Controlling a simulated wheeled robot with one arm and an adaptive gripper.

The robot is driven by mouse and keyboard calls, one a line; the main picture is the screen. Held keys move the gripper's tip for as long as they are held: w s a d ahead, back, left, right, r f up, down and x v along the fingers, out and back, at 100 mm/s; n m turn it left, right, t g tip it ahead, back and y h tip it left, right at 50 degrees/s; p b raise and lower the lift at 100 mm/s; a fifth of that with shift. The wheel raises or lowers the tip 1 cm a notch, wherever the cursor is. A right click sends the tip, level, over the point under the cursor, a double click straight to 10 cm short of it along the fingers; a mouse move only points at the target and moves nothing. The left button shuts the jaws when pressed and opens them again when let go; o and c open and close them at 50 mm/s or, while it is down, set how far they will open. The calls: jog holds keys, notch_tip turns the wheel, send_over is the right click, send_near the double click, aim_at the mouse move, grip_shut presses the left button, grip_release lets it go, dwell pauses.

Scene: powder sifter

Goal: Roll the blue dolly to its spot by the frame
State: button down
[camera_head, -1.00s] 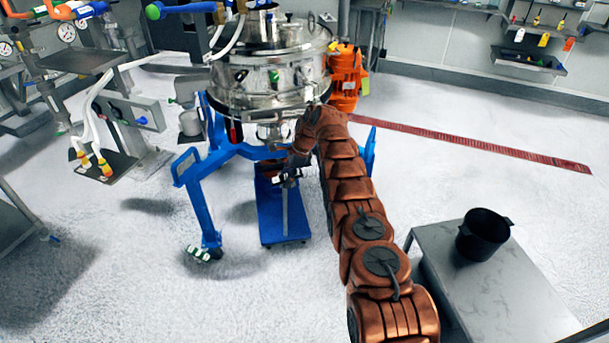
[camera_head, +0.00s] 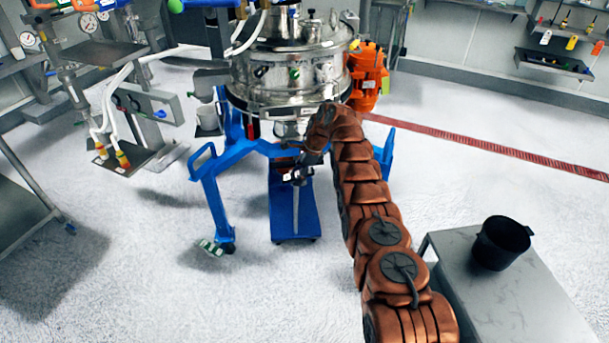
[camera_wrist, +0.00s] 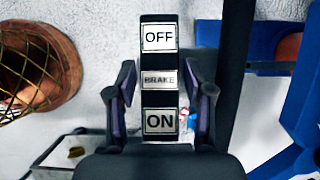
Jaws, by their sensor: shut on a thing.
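The blue dolly (camera_head: 283,213) is a narrow blue platform on the floor, under and in front of the blue frame (camera_head: 209,190) that carries the steel sifter (camera_head: 285,83). My gripper (camera_head: 298,174) is at the dolly's upright bar, above its platform. In the wrist view my gripper (camera_wrist: 160,108) has a dark finger on each side of a black bar (camera_wrist: 160,62) labelled OFF, BRAKE and ON, and is shut on it. Blue parts of the frame show at the right of the wrist view. The dolly's rear is hidden beneath the sifter and my arm.
An orange motor (camera_head: 367,77) is at the sifter's right side. A grey table (camera_head: 450,262) with a black pot (camera_head: 501,243) stands at the right. A piping stand (camera_head: 135,105) is at the left. The floor in front of the dolly is clear.

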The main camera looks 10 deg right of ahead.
jog(key=shift+d, duration=0.1)
jog(key=shift+c, duration=1.8)
grip_release()
jog(key=shift+w, duration=0.1)
